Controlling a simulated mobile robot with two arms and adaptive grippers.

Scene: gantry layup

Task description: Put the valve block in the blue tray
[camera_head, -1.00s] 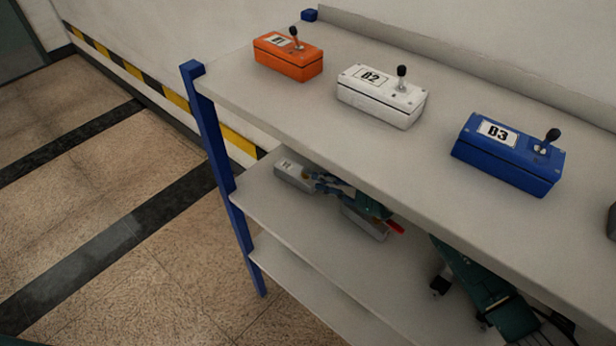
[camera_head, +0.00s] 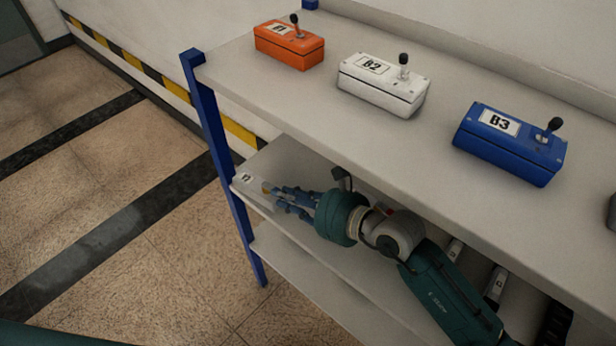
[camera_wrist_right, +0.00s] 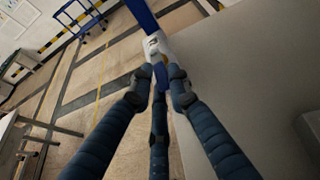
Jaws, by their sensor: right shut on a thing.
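My right gripper (camera_head: 272,192) reaches in under the top shelf, over the middle shelf, with its blue fingers pointing left. It is shut on a light grey block (camera_head: 250,184) with a small label, at the left end of that shelf. In the right wrist view, the fingers of this gripper (camera_wrist_right: 160,80) close around a pale block (camera_wrist_right: 155,44), mostly hidden by them. I cannot confirm that it is the valve block. No blue tray shows clearly. My left gripper is not in view.
The top shelf (camera_head: 300,112) holds an orange box B1 (camera_head: 283,50), a white box B2 (camera_head: 378,88) and a blue box B3 (camera_head: 505,150), each with a lever. A blue post (camera_head: 222,160) stands close left of the block. Open floor lies left. A blue cart (camera_wrist_right: 80,18) stands farther off.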

